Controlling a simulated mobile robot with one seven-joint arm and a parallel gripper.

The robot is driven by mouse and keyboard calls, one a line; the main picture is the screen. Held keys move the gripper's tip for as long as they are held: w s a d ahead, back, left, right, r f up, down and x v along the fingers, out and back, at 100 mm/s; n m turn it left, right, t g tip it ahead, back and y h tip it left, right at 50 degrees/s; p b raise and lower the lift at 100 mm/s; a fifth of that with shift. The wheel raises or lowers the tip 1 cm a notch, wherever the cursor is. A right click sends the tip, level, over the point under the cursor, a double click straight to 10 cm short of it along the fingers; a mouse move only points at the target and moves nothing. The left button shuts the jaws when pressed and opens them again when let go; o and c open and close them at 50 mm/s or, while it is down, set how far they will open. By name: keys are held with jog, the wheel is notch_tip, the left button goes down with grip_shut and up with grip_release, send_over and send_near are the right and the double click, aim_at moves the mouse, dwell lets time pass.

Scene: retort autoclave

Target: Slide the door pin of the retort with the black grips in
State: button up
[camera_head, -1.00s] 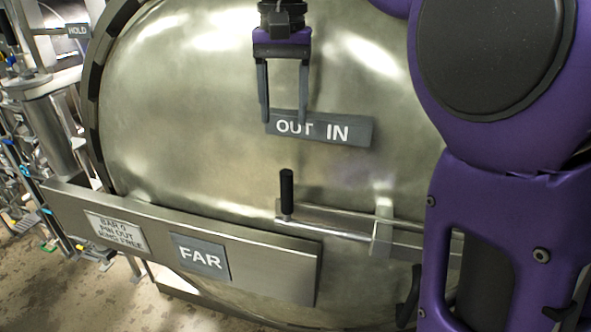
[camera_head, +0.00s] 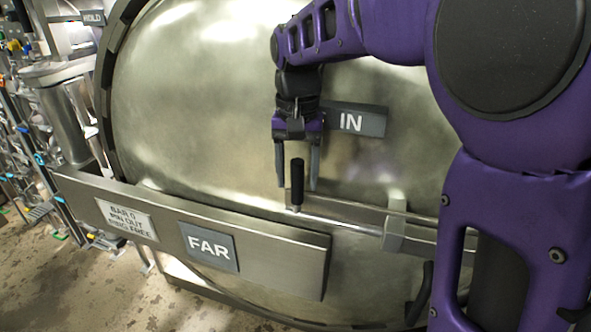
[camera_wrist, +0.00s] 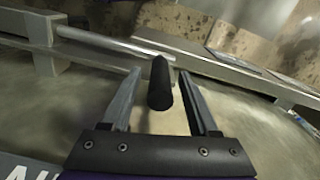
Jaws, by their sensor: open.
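The door pin is a silver rod (camera_head: 345,224) lying across the retort door (camera_head: 200,110). Its upright black grip (camera_head: 297,183) stands at the rod's left end. My gripper (camera_head: 297,188) points down at the grip, open, with one finger on each side of it. In the wrist view the black grip (camera_wrist: 160,84) shows between the two fingers (camera_wrist: 158,85), with gaps at both sides. The rod (camera_wrist: 100,40) runs away to the left there. The rod passes through a bracket (camera_head: 395,228). The "IN" sign (camera_head: 355,120) is partly covered by my arm, which hides "OUT".
A steel bar with a "FAR" plate (camera_head: 208,247) and a "BAR 0 PIN OUT RING FREE" plate (camera_head: 127,219) crosses the lower door, its right end just below the grip. Pipework and a "HOLD" sign (camera_head: 92,18) stand at the left.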

jog(key=shift+f, duration=0.95)
grip_shut()
dwell(0.8)
